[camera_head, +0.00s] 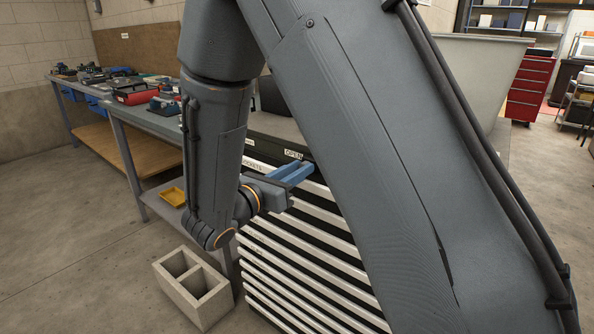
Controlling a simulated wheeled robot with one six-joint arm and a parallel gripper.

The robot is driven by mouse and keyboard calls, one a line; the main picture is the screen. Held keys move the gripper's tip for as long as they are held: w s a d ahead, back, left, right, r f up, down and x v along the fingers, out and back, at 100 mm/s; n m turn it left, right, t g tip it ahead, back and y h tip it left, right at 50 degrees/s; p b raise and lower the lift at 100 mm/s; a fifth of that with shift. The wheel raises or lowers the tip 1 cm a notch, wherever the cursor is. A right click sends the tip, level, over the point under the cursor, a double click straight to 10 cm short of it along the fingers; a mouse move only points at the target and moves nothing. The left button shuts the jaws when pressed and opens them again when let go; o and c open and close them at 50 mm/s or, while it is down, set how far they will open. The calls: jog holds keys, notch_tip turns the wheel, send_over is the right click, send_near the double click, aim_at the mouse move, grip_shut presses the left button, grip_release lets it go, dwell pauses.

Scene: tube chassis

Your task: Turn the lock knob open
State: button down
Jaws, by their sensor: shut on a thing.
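A tool chest (314,250) with a black body and several pale drawer fronts stands behind my arm. A small white label reading "OPEN" (293,154) is near its top edge. My gripper (300,172) has blue fingers and reaches to the upper front of the chest, just below that label. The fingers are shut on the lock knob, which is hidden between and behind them. I cannot see which way the knob points.
My arm covers much of the chest's right side. A grey concrete block (183,303) stands on the floor at the chest's lower left. A workbench (128,119) with tools runs back left. A red cabinet (529,92) stands far right. The floor at left is clear.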

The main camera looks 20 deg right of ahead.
jog(key=shift+s+n+p, duration=0.1)
jog(key=shift+n+p, duration=0.2)
jog(key=shift+p, duration=0.15)
jog(key=shift+w+f+n+p, duration=0.1)
jog(key=shift+n+p, duration=3.55)
jog(key=shift+n, duration=0.15)
jog(key=shift+w+f+n+p, duration=0.1)
jog(key=shift+n+p, duration=3.55)
jog(key=shift+n, duration=0.15)
jog(key=c, duration=1.5)
grip_release()
jog(key=shift+f, duration=0.1)
jog(key=shift+c, duration=0.2)
jog(key=shift+a, duration=0.1)
